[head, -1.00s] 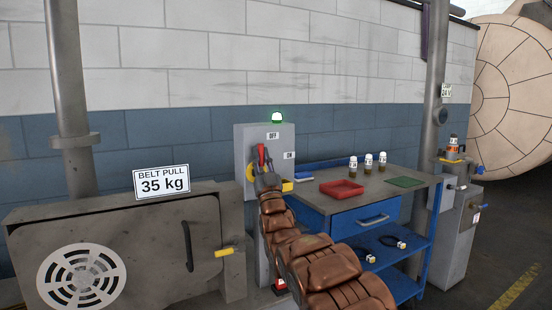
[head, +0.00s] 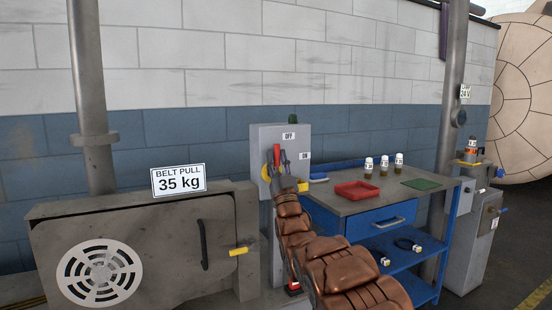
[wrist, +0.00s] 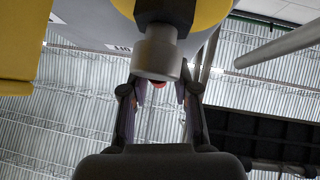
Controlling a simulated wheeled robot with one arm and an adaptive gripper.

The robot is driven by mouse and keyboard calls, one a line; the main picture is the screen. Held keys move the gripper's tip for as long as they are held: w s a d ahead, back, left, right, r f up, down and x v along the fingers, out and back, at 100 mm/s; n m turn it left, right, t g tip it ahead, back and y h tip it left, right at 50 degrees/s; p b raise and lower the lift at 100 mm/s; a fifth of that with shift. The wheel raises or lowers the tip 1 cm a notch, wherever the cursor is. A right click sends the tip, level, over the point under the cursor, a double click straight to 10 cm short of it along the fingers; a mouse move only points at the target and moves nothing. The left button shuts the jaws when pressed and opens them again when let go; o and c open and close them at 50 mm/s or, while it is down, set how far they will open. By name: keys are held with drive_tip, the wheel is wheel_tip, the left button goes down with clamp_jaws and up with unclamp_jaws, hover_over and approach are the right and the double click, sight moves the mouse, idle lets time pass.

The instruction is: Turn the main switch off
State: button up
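The grey switch box (head: 262,135) stands against the wall, with an OFF label (head: 289,135) near its top and an ON label (head: 304,155) at right. Its red handle (head: 277,152) points upward in front of a yellow disc (head: 267,172). The lamp on top (head: 292,119) is dark green and unlit. My gripper (head: 284,158) is just right of the handle in the head view. In the wrist view, my gripper's fingers (wrist: 158,105) are spread apart. A grey hub (wrist: 156,52) is above them, and a small red tip (wrist: 159,85) shows below it.
A blue workbench (head: 350,225) to the right holds a red tray (head: 360,197), several small bottles (head: 383,170) and a green mat (head: 422,184). A grey machine cover with a BELT PULL sign (head: 179,180) stands at left. A pipe (head: 450,100) rises behind the bench.

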drive_tip(key=v, duration=1.1)
drive_tip(key=shift+s, duration=0.2)
drive_tip(key=shift+f, duration=0.1)
drive_tip(key=shift+w, duration=0.1)
drive_tip(key=d+f+m+g+h, duration=0.2)
drive_tip(key=d+f+g+h, duration=0.3)
drive_tip(key=f+g, duration=0.25)
drive_tip(key=s+d+f+g, duration=0.4)
drive_tip(key=s+f+g, duration=0.2)
drive_tip(key=s+f, duration=0.3)
drive_tip(key=s+f+g, duration=0.3)
drive_tip(key=s+g, duration=0.2)
drive_tip(key=s, duration=1)
drive_tip(key=s+f+g, duration=0.3)
drive_tip(key=s+g, duration=0.2)
drive_tip(key=s, duration=1.1)
drive_tip(key=s+f+g, duration=0.3)
drive_tip(key=s+g, duration=0.3)
drive_tip(key=s, duration=0.9)
wheel_tip(320, 180, up, 25)
drive_tip(key=s+t+p, duration=0.1)
drive_tip(key=p, duration=2.3)
drive_tip(key=shift+s+d+r, duration=0.15)
drive_tip(key=shift+d, duration=0.2)
